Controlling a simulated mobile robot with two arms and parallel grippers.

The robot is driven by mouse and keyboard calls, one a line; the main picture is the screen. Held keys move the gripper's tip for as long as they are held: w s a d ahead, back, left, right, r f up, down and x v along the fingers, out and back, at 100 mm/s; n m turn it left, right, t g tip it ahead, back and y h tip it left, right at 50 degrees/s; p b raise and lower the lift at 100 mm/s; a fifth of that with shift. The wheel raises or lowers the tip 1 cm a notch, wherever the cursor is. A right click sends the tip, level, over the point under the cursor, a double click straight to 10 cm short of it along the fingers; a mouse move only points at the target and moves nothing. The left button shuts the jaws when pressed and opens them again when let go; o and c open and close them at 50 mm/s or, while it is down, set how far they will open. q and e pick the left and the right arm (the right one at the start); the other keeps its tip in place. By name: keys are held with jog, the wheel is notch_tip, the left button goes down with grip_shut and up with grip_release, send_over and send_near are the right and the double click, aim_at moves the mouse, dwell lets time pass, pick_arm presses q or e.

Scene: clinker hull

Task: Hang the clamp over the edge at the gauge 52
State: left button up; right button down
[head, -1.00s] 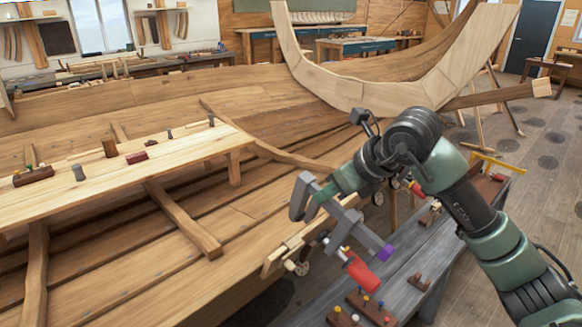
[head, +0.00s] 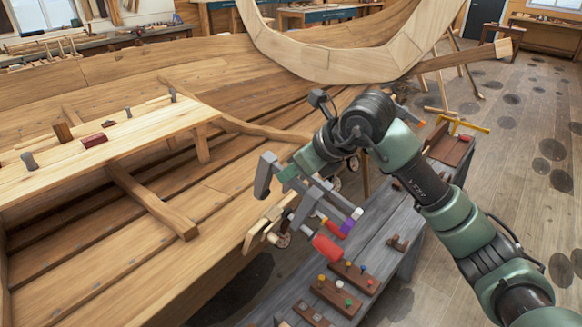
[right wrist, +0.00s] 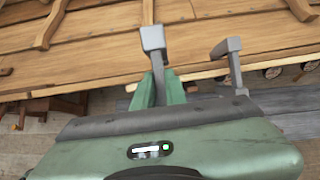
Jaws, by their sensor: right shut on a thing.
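The grey clamp (head: 263,176), with a red handle (head: 327,248) and a purple end, is in my right gripper (head: 288,173). In the right wrist view the green fingers (right wrist: 158,90) are shut on it; one grey clamp jaw (right wrist: 153,38) rises above them and the other (right wrist: 228,48) stands to the right. The clamp appears near the hull's edge (head: 252,238), in front of it in the head view; I cannot tell whether they touch. Round gauges (head: 284,241) sit along that edge, partly covered by the clamp and arm. Their numbers are unreadable. My left gripper is not in view.
A grey bench (head: 375,250) with brown peg blocks (head: 335,292) and a yellow-handled tool (head: 462,123) stands right of the hull. A plank (head: 130,130) with small blocks lies across the hull. A big curved wooden frame (head: 340,62) stands behind. Open floor (head: 520,150) lies right.

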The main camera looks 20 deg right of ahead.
aim_at(271, 207)
jog(key=shift+w+a+f, duration=0.1)
jog(key=shift+f, duration=0.25)
jog(key=shift+w+f+b, duration=0.1)
jog(key=shift+f+b, duration=0.25)
jog(key=shift+a+f+b, duration=0.2)
jog(key=shift+f+b, duration=0.2)
jog(key=shift+f, duration=0.3)
jog(key=x, duration=0.1)
jog(key=b+x, duration=0.1)
jog(key=shift+w+d+f, duration=0.15)
jog(key=shift+f, duration=0.3)
jog(key=f+b, duration=0.1)
jog(key=w+f+b, duration=0.1)
jog(key=f, duration=0.1)
jog(key=a+f+b, duration=0.1)
jog(key=shift+w+f, duration=0.2)
jog(key=shift+f, duration=0.2)
pick_arm(q)
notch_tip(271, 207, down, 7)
jog(key=b, duration=0.1)
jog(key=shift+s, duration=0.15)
pick_arm(e)
jog(key=shift+f, duration=0.45)
pick_arm(q)
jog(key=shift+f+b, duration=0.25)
jog(key=shift+b, duration=0.1)
pick_arm(e)
jog(key=shift+w+f, duration=0.15)
jog(key=shift+f, duration=0.1)
